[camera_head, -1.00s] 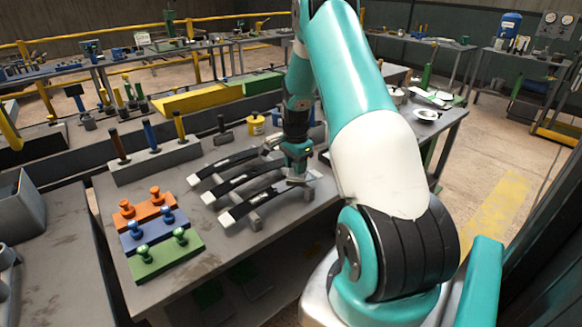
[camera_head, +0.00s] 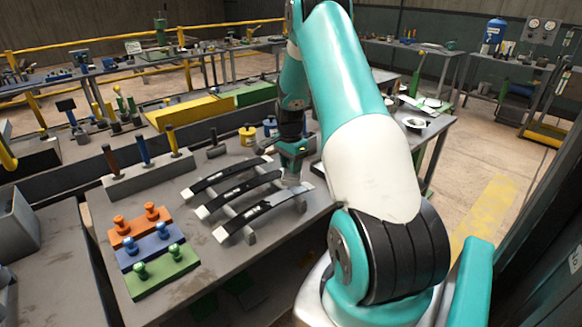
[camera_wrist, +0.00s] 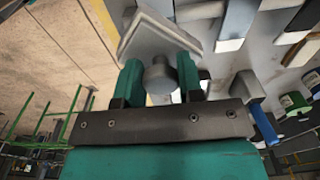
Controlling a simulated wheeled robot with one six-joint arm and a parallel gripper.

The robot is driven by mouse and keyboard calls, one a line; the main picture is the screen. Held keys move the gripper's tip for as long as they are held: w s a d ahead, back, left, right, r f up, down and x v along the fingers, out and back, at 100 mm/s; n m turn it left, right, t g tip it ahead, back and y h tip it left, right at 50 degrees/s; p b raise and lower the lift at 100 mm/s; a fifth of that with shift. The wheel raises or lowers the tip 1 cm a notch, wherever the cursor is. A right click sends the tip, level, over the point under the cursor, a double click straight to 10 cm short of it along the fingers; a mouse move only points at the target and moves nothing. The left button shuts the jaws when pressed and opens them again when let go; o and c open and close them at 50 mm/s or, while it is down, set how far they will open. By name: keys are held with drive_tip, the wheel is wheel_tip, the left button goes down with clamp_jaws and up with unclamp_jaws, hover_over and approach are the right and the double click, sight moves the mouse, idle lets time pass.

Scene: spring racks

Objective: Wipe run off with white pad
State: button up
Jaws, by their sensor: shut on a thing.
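My gripper (camera_head: 292,178) is over the right end of the rack, with its fingers shut. In the wrist view my gripper (camera_wrist: 159,80) is closed around the round grey knob of the white pad (camera_wrist: 150,35), a squarish pale plate beyond the fingertips. Three curved black springs with white left ends lie side by side: the far spring (camera_head: 227,176), the middle spring (camera_head: 240,193) and the near spring (camera_head: 258,210). The near spring's right part looks grey, close by my gripper. I cannot tell whether the pad touches it, and no run is clear.
Orange (camera_head: 140,225), blue (camera_head: 152,247) and green (camera_head: 162,273) blocks with knobs lie at the bench's front left. A grey block (camera_head: 150,175) holds upright handled tools behind them. A yellow pot (camera_head: 248,135) stands at the back. Bare bench top surrounds the blocks.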

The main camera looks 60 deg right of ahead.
drive_tip(key=shift+r, duration=0.65)
drive_tip(key=shift+r+p, duration=1.2)
drive_tip(key=shift+r, duration=0.3)
